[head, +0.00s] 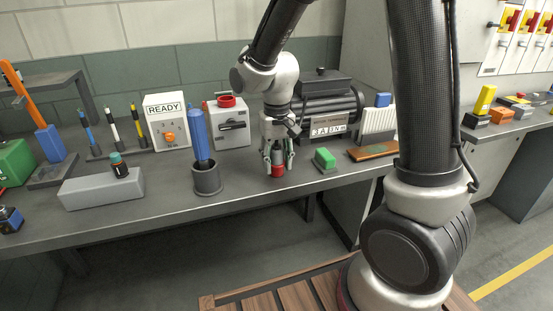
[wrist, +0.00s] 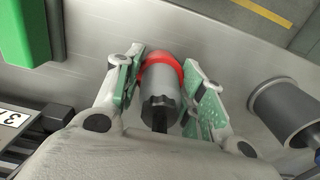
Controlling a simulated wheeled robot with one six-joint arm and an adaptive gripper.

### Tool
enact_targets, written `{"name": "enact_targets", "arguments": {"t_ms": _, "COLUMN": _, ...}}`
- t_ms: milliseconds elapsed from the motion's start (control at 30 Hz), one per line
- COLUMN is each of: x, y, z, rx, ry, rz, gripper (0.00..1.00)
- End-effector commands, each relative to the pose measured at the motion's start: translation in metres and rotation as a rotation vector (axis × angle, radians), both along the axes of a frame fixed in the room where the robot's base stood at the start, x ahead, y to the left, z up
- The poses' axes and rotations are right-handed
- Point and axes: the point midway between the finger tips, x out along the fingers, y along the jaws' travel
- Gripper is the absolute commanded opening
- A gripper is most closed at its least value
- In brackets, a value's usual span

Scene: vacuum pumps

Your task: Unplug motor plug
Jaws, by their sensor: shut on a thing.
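My gripper (head: 277,158) points down over the bench in the head view, in front of the motor (head: 335,97). Its two green-padded fingers are shut on the motor plug (head: 278,171), a grey cylinder with a red ring. In the wrist view the plug's grey body (wrist: 160,80) sits between the fingers (wrist: 162,64), with the black part towards my palm. The red end is low, at or just above the bench top; I cannot tell if it touches. The motor's terminal box (head: 328,131) stands behind, with lettered terminals. No socket around the plug is visible.
A dark cup (head: 207,182) with a blue rod stands to the left, and a grey block (head: 95,190) farther left. A READY box (head: 167,122) and a red-knobbed switch box (head: 232,130) stand behind. The bench front is clear.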

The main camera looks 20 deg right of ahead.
Motion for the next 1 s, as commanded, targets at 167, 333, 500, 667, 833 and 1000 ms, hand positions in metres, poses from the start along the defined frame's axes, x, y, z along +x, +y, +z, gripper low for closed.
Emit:
{"name": "enact_targets", "arguments": {"t_ms": 167, "x": 0.0, "y": 0.0, "z": -0.003, "rx": 0.0, "ry": 0.0, "rz": 0.0, "gripper": 0.0}}
{"name": "enact_targets", "arguments": {"t_ms": 333, "x": 0.0, "y": 0.0, "z": -0.003, "rx": 0.0, "ry": 0.0, "rz": 0.0, "gripper": 0.63}}
{"name": "enact_targets", "arguments": {"t_ms": 500, "x": 0.0, "y": 0.0, "z": -0.003, "rx": 0.0, "ry": 0.0, "rz": 0.0, "gripper": 0.65}}
{"name": "enact_targets", "arguments": {"t_ms": 667, "x": 0.0, "y": 0.0, "z": -0.002, "rx": 0.0, "ry": 0.0, "rz": 0.0, "gripper": 0.65}}
{"name": "enact_targets", "arguments": {"t_ms": 833, "x": 0.001, "y": 0.0, "z": 0.015, "rx": 0.001, "ry": -0.003, "rz": 0.0, "gripper": 0.65}}
{"name": "enact_targets", "arguments": {"t_ms": 1000, "x": 0.001, "y": 0.0, "z": 0.053, "rx": 0.002, "ry": -0.004, "rz": 0.0, "gripper": 0.65}}
